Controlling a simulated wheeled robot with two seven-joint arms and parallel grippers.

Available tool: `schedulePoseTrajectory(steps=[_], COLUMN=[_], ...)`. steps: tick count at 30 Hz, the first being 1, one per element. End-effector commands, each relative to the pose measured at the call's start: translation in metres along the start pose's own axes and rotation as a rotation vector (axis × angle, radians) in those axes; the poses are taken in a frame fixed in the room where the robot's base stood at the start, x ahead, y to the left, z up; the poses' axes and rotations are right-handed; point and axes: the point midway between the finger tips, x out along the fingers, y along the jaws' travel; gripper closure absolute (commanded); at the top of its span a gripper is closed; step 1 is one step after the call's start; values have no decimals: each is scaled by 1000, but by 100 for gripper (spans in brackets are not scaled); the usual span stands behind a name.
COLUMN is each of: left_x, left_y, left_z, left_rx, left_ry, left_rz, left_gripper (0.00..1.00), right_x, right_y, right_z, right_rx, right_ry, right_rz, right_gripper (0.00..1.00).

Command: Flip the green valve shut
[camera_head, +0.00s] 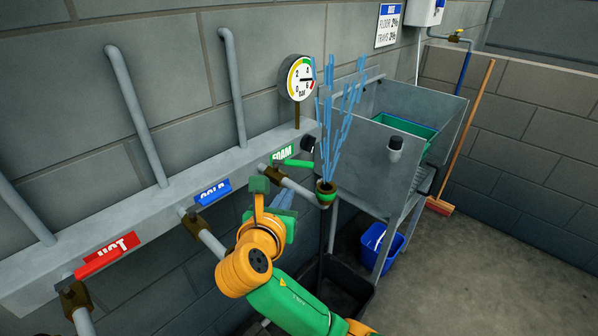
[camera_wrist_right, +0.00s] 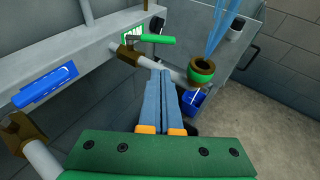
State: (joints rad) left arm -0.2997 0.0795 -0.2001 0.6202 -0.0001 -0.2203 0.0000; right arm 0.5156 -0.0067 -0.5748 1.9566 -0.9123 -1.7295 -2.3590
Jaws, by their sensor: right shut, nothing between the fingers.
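The green valve handle (camera_head: 300,163) sits on a brown valve body (camera_head: 273,173) below the FOAM label (camera_head: 282,153). The handle points right, roughly along the pale outlet pipe. It also shows in the right wrist view (camera_wrist_right: 155,40). Blue streaks of liquid (camera_head: 340,120) shoot up from the green and brown outlet (camera_head: 326,191) at the pipe's end. My right gripper (camera_head: 285,197) is just below and in front of this pipe. Its blue-grey fingers (camera_wrist_right: 160,78) are together and empty, apart from the handle. My left gripper is not in view.
The blue COLD handle (camera_head: 213,191) and red HOT handle (camera_head: 98,262) are farther left on the grey rail. A pressure gauge (camera_head: 299,78) stands above. A grey metal sink (camera_head: 375,151) is at right, with a blue bucket (camera_head: 382,250) below. A dark bin (camera_head: 345,290) stands on the floor.

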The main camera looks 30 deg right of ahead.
Motion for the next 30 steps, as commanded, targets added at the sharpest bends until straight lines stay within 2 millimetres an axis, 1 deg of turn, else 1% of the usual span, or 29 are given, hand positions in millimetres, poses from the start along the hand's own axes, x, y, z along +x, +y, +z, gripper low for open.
schedulePoseTrajectory(steps=[3, 9, 11, 15, 18, 21, 30], left_x=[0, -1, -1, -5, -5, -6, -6], left_y=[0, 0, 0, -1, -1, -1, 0], left_z=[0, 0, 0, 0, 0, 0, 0], left_rx=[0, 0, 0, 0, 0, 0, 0], left_ry=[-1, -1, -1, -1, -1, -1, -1], left_rz=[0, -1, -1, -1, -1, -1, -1], left_gripper=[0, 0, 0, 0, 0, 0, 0], right_x=[26, 70, 83, 104, 114, 118, 119], right_y=[-1, -1, -2, -1, -1, 0, 0], right_z=[0, 0, 0, 8, 11, 12, 12], right_rx=[-2, -1, 1, 2, 2, 3, 2], right_ry=[0, 0, 2, 1, 1, 1, 1], right_rz=[-5, -4, -4, -2, -1, 1, 1], right_gripper=[100, 100, 100, 100, 100, 100, 100])
